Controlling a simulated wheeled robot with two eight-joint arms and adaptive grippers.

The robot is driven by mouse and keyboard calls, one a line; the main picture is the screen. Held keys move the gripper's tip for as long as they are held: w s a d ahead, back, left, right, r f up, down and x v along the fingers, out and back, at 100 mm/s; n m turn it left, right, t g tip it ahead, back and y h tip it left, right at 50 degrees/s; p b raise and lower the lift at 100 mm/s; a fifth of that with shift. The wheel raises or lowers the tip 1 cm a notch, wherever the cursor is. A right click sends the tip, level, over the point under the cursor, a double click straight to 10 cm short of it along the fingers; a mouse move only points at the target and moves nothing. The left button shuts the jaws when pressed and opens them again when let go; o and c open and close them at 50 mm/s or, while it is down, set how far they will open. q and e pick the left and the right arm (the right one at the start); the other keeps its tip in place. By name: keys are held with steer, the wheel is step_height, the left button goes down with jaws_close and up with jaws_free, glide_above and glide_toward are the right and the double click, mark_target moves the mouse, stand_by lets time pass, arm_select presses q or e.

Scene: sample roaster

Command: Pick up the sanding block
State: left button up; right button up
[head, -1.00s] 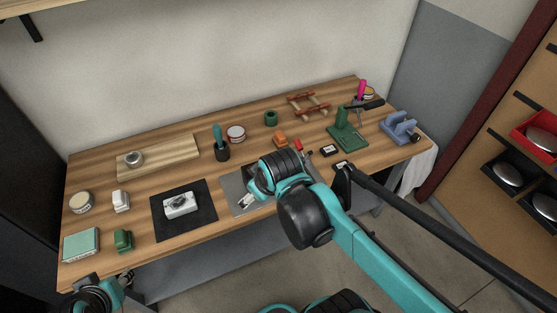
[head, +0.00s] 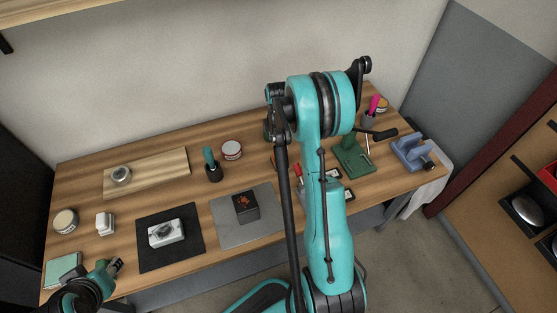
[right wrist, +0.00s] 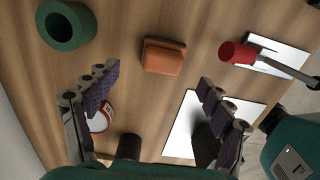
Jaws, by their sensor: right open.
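An orange-brown block (right wrist: 163,56), which looks like the sanding block, lies on the wooden bench in the right wrist view. In the head view my right arm hides nearly all of it. My right gripper (right wrist: 156,94) is open and empty, its two fingers spread on either side below the block in the picture, apart from it. The arm also hides this gripper in the head view. My left gripper (head: 115,266) is at the bench's front left corner; its fingers are too small to tell whether they are open.
A green ring (right wrist: 66,27) lies left of the block, and a red-ended tool (right wrist: 238,52) lies right. A dark box (head: 245,206) stands on a grey mat (head: 227,233). A black cup (head: 214,172), a tin (head: 232,150) and a green stand (head: 352,155) are on the bench.

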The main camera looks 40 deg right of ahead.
step_height(320, 180, down, 2)
steer(key=shift+f+b, duration=0.1)
steer(key=shift+b, duration=0.25)
steer(key=f, duration=0.1)
steer(key=f+b, duration=0.1)
steer(key=f, duration=0.1)
steer(key=f+b, duration=0.1)
steer(key=shift+s+f, duration=0.25)
steer(key=shift+f, duration=0.05)
steer(key=shift+r, duration=0.15)
steer(key=shift+c, duration=0.6)
steer(key=c, duration=1.2)
